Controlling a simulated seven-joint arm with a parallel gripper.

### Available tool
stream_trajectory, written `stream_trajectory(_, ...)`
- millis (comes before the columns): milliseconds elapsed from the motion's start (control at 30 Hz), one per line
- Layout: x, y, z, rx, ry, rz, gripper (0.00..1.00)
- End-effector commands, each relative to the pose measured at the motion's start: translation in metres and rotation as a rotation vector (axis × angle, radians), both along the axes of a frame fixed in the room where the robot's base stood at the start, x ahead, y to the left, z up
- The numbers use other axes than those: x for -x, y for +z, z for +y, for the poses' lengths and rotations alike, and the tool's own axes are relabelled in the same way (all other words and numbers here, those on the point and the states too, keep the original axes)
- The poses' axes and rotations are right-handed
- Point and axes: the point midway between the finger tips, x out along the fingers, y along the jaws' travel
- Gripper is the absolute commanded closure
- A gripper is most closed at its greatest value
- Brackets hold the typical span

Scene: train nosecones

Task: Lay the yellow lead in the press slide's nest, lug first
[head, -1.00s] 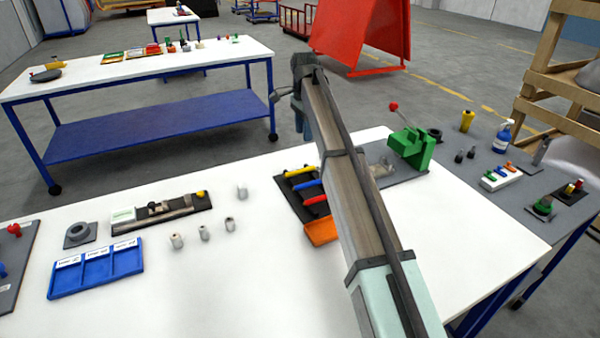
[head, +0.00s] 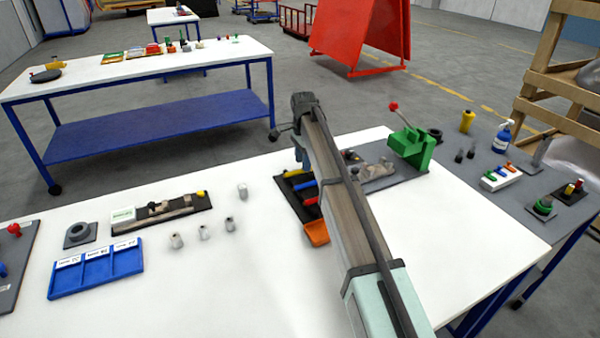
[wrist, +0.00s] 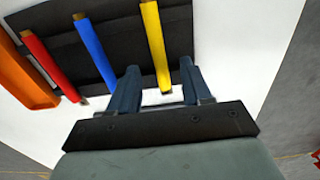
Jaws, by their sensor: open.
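The yellow lead (wrist: 155,45) lies on a black rack (wrist: 118,45) in the wrist view. My gripper (wrist: 160,88) is open, with one blue finger on each side of the yellow lead's near end. A gap shows on both sides, and I cannot tell how far above the lead the fingers are. In the head view my gripper (head: 302,158) hangs at the rack's far end, and my arm hides much of the rack. The green press (head: 411,146) stands to the right, with its slide (head: 374,172) on a grey plate partly behind my arm. The nest is not clear.
A blue lead (wrist: 95,50) and a red lead (wrist: 50,65) lie beside the yellow one, then an orange tray (wrist: 22,72). On the white table's left are a blue divided tray (head: 95,270), a dark fixture (head: 160,212) and small grey cylinders. The front middle is clear.

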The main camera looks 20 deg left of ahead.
Motion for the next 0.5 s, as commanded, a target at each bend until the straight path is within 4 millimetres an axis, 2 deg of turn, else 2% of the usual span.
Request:
stream_trajectory(100, 0.001, -0.017, 0.000, 0.001, 0.000, 0.001, 0.52)
stream_trajectory(200, 0.001, -0.023, 0.000, 0.000, 0.000, 0.000, 0.52)
stream_trajectory(400, 0.000, -0.024, 0.000, -0.001, 0.000, -0.001, 0.52)
stream_trajectory(500, 0.000, -0.024, 0.000, 0.000, 0.000, 0.000, 0.59)
